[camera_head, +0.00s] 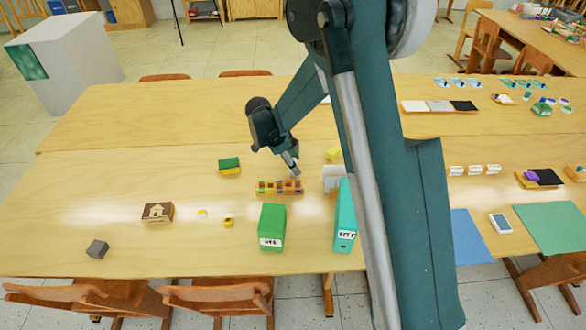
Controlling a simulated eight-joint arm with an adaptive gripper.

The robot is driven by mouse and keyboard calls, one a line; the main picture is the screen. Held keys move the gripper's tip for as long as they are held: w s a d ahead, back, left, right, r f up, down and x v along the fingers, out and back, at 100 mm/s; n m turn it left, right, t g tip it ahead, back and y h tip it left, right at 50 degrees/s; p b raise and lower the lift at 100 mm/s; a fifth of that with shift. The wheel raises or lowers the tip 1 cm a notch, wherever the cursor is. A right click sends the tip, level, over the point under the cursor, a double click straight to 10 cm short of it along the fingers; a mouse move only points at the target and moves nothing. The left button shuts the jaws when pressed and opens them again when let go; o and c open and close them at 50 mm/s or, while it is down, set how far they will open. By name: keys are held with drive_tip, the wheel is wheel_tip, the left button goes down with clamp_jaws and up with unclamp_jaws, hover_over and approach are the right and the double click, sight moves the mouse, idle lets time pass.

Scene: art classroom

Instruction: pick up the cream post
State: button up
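I cannot clearly make out a cream post in the head view. A very small pale, yellowish piece (202,213) lies on the near table, right of the brown box with a house picture; it is too small to tell what it is. My gripper (294,170) hangs over the middle of the table, above and close to a row of small coloured blocks (279,187). Its fingers are small and point down; whether they are open, or hold anything, cannot be told. My arm hides part of the table to the right.
A green box file (271,227) and a teal one (345,228) stand near the front edge. The house box (157,212), a dark grey block (97,248), a small yellow item (228,222) and a green-topped block (229,166) are leftward. The table's far left is clear.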

drive_tip(key=c, duration=0.9)
drive_tip(key=shift+r, duration=0.1)
drive_tip(key=shift+r+p, duration=1)
drive_tip(key=shift+r, duration=3.9)
